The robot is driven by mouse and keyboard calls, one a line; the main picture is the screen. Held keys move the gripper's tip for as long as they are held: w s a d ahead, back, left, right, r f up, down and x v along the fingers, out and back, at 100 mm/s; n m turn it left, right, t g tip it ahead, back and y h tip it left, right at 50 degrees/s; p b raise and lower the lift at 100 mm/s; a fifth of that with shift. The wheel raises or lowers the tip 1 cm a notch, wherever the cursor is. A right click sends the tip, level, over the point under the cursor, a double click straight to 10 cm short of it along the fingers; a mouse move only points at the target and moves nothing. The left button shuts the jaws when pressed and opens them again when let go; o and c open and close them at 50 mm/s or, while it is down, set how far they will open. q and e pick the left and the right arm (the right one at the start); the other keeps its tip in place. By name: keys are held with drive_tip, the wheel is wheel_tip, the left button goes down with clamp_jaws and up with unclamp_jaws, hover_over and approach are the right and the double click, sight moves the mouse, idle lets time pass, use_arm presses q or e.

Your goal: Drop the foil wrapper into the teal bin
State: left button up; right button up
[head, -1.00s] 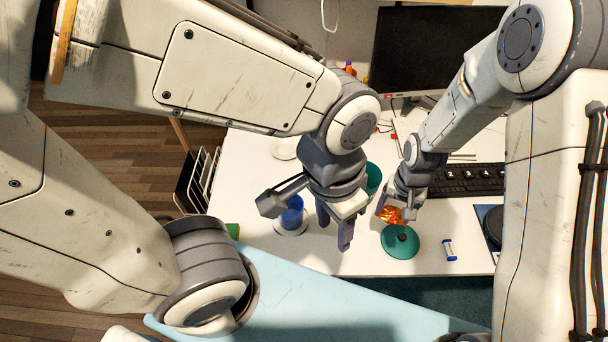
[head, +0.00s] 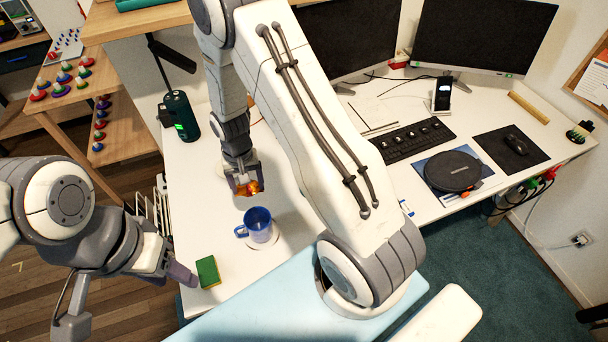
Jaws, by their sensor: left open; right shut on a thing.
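The foil wrapper (head: 250,187) is a crumpled, shiny orange and red piece. My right gripper (head: 246,186) is shut on it and holds it behind the blue mug, over the left part of the white desk. My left gripper (head: 181,273) is open and empty at the lower left, by the desk's left edge, beside the sponge. I cannot make out the teal bin in this view; my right arm covers a large part of the middle of the desk.
A blue mug (head: 257,222) stands on the desk in front of my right gripper. A green and yellow sponge (head: 208,272) lies near the front left edge. A dark green cylinder (head: 180,117) stands at the back left.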

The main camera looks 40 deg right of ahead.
use_arm(q)
wheel_tip(320, 180, up, 7)
drive_tip(key=p, duration=0.5)
use_arm(e)
drive_tip(key=s+d+r+m, duration=0.15)
drive_tip(key=d+m, duration=0.35)
drive_tip(key=d, duration=0.6)
drive_tip(key=d+r+m, duration=0.3)
drive_tip(key=d+m, duration=0.2)
drive_tip(key=d, duration=0.7)
use_arm(q)
wheel_tip(320, 180, down, 5)
drive_tip(key=b, duration=0.4)
drive_tip(key=shift+r, duration=0.15)
use_arm(e)
wheel_tip(320, 180, down, 6)
drive_tip(key=shift+a, duration=0.2)
drive_tip(key=o, duration=1.2)
drive_tip(key=shift+s, duration=0.1)
drive_tip(key=shift+o, duration=0.2)
drive_tip(key=shift+r, duration=0.1)
